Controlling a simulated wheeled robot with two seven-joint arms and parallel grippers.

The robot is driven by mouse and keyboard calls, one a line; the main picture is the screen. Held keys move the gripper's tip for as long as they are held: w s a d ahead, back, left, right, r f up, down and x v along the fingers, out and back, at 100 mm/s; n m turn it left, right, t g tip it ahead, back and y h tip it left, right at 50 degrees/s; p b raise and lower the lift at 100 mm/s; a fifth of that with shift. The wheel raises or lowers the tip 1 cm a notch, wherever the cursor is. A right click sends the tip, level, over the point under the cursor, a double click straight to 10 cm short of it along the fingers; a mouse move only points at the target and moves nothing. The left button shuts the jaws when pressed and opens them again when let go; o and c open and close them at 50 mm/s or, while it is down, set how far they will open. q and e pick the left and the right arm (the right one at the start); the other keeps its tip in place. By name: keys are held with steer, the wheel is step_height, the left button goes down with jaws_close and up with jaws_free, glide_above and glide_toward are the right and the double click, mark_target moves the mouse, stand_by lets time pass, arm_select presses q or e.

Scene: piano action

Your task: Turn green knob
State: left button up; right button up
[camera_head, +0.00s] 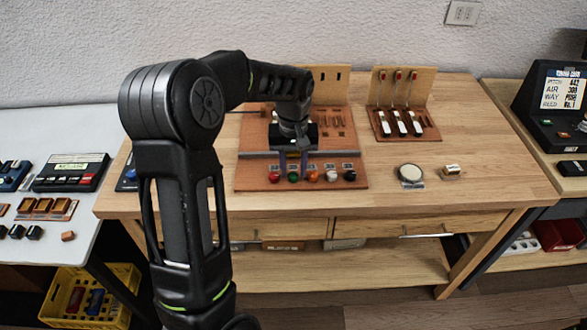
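The green knob (293,177) is in the front row of the brown board (260,183) on the wooden table. A red knob (274,177) is to its left and an orange knob (312,177) to its right. My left gripper (293,170) points down at the board, just behind or above the green knob. Its two fingers show apart with a gap between them. I cannot tell whether they touch the knob. My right gripper is not in view.
A white knob (331,176) and a black knob (350,175) continue the row. A lever panel (404,122), a round white-topped disc (410,173) and a small metal-and-wood piece (451,171) are to the right. The table's right front (500,190) is clear.

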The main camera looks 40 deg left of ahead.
arm_select(q)
steer(key=shift+f, duration=0.65)
jaws_close()
